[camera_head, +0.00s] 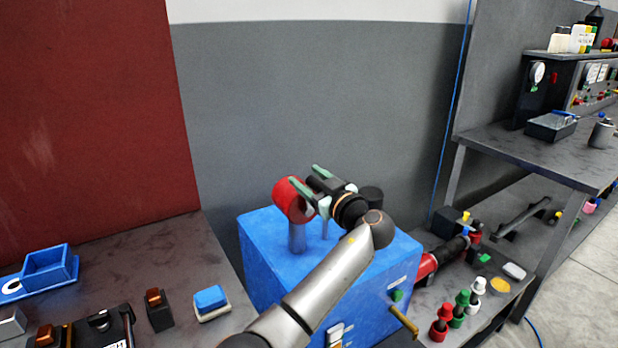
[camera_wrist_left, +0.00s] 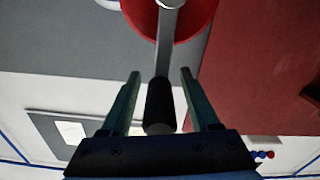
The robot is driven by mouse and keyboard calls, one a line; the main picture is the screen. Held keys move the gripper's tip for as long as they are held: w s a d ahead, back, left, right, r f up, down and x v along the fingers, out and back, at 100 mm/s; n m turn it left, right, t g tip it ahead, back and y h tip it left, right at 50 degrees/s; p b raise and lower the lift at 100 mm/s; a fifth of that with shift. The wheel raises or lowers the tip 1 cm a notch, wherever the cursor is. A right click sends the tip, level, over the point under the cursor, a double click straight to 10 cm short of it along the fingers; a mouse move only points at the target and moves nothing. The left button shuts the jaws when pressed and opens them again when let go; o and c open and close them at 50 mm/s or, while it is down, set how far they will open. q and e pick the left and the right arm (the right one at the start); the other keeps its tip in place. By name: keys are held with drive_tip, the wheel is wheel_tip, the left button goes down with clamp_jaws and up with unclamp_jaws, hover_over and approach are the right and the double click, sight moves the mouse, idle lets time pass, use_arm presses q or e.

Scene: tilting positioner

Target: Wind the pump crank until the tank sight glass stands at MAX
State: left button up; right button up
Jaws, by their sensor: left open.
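The blue tank box (camera_head: 265,250) stands in the middle of the head view, with a red round pump head (camera_head: 288,200) on a post on top. My left gripper (camera_head: 308,180) is beside the pump head, with its green-tipped fingers open. In the left wrist view, the grey crank arm (camera_wrist_left: 167,42) runs from the red pump head (camera_wrist_left: 193,18) to a black crank handle (camera_wrist_left: 160,102). The handle lies between the open fingers of my left gripper (camera_wrist_left: 160,73), with gaps showing on both sides. A pale fitting (camera_head: 335,332) low on the box front is partly hidden by my arm; I cannot read a level.
A brass lever (camera_head: 404,321) sticks out from the box front below a green knob (camera_head: 397,296). Left is a bench with a blue tray (camera_head: 50,268) and a blue-topped block (camera_head: 211,300). Right are red, green and white knobs (camera_head: 463,303) on a low shelf.

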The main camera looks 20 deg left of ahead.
use_arm(q)
clamp_jaws()
idle(0.4)
idle(0.9)
